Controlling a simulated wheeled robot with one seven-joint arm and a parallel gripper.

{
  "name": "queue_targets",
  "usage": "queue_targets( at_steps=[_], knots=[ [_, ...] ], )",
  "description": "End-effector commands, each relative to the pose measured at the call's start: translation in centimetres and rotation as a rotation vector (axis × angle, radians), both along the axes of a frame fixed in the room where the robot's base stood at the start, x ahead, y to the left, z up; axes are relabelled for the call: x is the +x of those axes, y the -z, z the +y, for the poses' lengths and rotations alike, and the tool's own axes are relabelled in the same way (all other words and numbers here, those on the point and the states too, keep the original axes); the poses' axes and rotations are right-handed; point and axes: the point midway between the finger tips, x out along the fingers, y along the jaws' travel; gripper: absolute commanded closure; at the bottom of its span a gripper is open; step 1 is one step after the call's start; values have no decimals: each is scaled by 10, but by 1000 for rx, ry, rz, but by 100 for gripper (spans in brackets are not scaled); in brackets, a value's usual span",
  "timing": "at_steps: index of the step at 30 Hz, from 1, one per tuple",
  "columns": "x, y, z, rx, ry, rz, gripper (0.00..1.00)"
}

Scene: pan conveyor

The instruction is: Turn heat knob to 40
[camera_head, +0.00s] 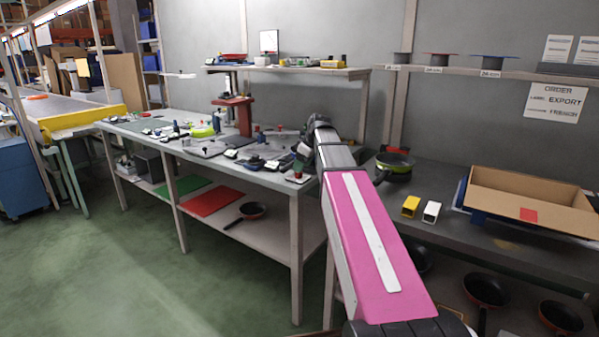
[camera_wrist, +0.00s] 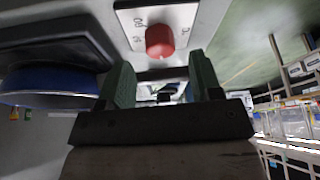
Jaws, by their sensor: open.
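The heat knob (camera_wrist: 160,41) is a round red knob on a white plate (camera_wrist: 130,20) with dark markings, at the top middle of the wrist view. The markings are too small and tilted to read surely, and the knob's setting cannot be told. My gripper (camera_wrist: 162,72) is open, with its two green-grey fingers apart. The knob shows just beyond and between the fingertips, with no contact visible. In the head view, my pink arm reaches toward the bench's right end, where a small red knob on a white plate (camera_head: 298,178) shows; the fingers are hidden there.
A blue round pan-like object (camera_wrist: 50,88) and a dark block lie left of the fingers in the wrist view. The long bench (camera_head: 150,135) holds several tools and pans.

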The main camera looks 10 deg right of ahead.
Motion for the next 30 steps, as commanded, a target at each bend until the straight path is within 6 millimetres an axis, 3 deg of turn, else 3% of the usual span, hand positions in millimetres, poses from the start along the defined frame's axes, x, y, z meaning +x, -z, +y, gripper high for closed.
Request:
queue_targets(
  at_steps=[7, 19, 20, 24, 30],
  knots=[
    [6, 26, 8, 0, 1, 2, 41],
    [8, 31, 10, -1, 1, 1, 41],
    [8, 31, 10, -1, 1, 1, 45],
    [8, 31, 10, -1, 1, 1, 90],
    [7, 31, 10, 0, 15, 1, 90]
  ],
)
